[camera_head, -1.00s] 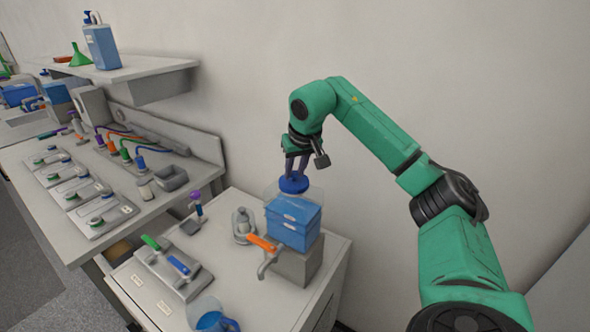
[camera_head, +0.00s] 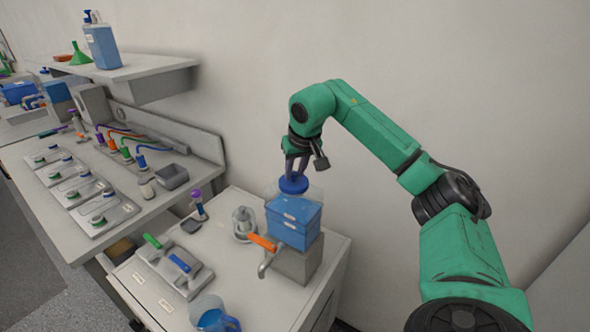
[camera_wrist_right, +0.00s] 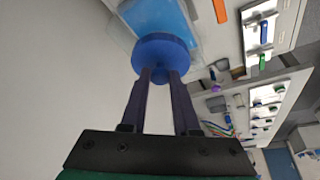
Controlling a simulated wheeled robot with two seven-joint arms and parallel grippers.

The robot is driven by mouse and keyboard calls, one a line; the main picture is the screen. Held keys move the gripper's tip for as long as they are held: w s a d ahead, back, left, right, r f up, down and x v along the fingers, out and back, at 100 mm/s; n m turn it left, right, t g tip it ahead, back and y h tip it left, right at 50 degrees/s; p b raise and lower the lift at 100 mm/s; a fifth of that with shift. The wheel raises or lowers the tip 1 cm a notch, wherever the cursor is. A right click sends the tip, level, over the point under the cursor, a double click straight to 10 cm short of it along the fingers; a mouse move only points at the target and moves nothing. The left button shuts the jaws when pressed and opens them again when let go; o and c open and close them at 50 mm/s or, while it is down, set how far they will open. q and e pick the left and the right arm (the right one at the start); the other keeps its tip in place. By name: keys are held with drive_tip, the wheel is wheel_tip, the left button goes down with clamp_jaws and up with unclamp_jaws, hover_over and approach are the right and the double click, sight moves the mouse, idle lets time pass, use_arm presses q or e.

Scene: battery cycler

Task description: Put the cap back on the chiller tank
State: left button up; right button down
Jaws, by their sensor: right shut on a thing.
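The chiller tank (camera_head: 294,222) is a blue box with a clear upper part, on a grey stand with an orange-handled tap. The blue round cap (camera_head: 293,184) is at the top of the tank, under my right gripper (camera_head: 296,172). My right gripper is shut on the cap. In the right wrist view the cap (camera_wrist_right: 165,52) sits between the fingertips (camera_wrist_right: 160,72), in front of the clear-and-blue tank (camera_wrist_right: 160,15). I cannot tell whether the cap touches the tank's opening. My left gripper is not in view.
A jug of blue liquid (camera_head: 212,318) stands at the cabinet's front. A valve plate with green and blue handles (camera_head: 175,265) and a grey fitting (camera_head: 243,224) are left of the tank. A wall rises close behind.

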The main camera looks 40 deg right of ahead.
idle(0.4)
drive_tip(key=c, duration=0.6)
unclamp_jaws()
drive_tip(key=shift+o, duration=0.4)
drive_tip(key=o, duration=0.4)
drive_tip(key=shift+r, duration=0.1)
